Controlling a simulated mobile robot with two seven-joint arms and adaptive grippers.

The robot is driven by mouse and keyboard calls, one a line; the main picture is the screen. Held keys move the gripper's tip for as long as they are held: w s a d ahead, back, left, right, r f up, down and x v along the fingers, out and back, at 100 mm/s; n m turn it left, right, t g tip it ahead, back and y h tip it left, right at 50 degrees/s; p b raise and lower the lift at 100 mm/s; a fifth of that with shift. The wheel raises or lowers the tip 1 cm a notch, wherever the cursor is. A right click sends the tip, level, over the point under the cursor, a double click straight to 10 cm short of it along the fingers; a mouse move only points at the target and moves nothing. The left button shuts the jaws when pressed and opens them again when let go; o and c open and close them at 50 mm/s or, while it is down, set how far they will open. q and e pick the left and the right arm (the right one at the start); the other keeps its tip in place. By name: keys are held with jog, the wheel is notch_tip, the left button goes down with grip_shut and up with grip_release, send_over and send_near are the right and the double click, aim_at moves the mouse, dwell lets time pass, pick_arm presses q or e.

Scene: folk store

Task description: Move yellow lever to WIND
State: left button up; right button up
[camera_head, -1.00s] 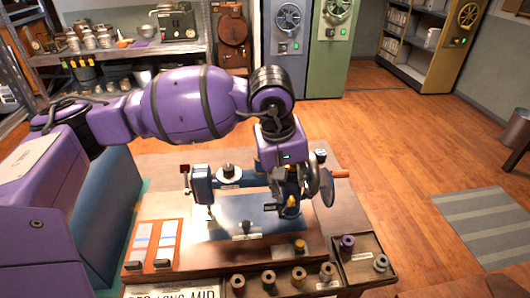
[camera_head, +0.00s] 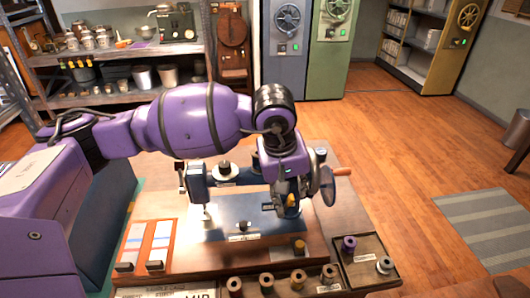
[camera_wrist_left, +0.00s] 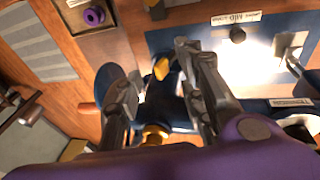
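A blue sewing machine (camera_head: 197,186) stands on a wooden table. The yellow lever (camera_head: 291,200) is on its right part, near the handwheel (camera_head: 328,186), and its yellow tip also shows in the left wrist view (camera_wrist_left: 161,68). My left gripper (camera_head: 283,205) is down at the lever from above. In the left wrist view its two fingers (camera_wrist_left: 153,72) are apart, one on each side of the yellow tip and the dark blue body. I cannot tell whether either finger touches the lever. I cannot make out a WIND label. My right gripper is not in view.
Several thread spools (camera_head: 298,280) line the table's front edge. A tray (camera_head: 370,272) with a purple spool (camera_head: 349,244) is at the front right. A wooden box with two sliders (camera_head: 147,248) is at the left. Open floor lies to the right.

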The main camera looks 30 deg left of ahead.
pick_arm(q)
jog(key=shift+b+x, duration=0.5)
jog(key=shift+x, duration=0.7)
jog(key=shift+r, duration=0.1)
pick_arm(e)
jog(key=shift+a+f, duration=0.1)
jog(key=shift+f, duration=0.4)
pick_arm(q)
jog(key=shift+w+f, duration=0.15)
jog(key=shift+f, duration=0.15)
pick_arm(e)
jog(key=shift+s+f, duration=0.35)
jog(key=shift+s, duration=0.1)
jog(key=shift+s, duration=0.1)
pick_arm(q)
jog(key=shift+a+r, duration=0.1)
